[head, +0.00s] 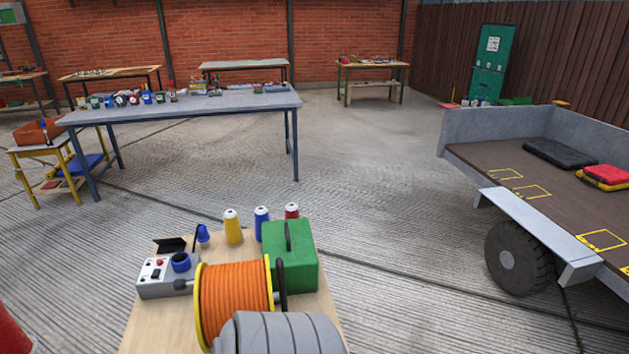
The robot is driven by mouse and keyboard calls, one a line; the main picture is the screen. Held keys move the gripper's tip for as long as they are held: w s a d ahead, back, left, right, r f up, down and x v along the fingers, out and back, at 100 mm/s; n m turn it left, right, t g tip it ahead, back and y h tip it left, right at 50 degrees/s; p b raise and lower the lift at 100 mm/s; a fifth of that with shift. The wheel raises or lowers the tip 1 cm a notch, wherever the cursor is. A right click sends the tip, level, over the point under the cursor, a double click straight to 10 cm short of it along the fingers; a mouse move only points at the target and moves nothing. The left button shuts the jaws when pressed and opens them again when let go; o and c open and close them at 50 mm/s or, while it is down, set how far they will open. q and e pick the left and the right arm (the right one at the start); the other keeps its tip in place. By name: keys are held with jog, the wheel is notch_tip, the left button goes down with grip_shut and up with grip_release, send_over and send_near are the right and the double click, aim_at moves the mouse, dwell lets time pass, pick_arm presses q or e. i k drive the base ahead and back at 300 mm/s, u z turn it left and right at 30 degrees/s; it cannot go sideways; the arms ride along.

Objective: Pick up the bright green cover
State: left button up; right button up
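No thing is clearly a bright green cover. A green box-like piece (290,256) with a black handle stands on the wooden near table (150,328), behind and right of an orange cable reel (235,298). A low bright green item (516,101) lies on the floor by a green cabinet (491,65) at the far right; it is too small to make out. Neither of my grippers is in view.
On the near table are a grey control box (160,287), several coloured cones and a grey ribbed roll (280,335). A trailer (490,165) stands at right. A long workbench (225,102) stands at back left. The concrete floor between them is clear.

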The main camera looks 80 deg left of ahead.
aim_at(288, 250)
jog(key=z, duration=0.05)
jog(key=i, duration=1.5)
jog(key=u, duration=1.5)
jog(key=i, duration=1.4)
jog(key=u, duration=2.1)
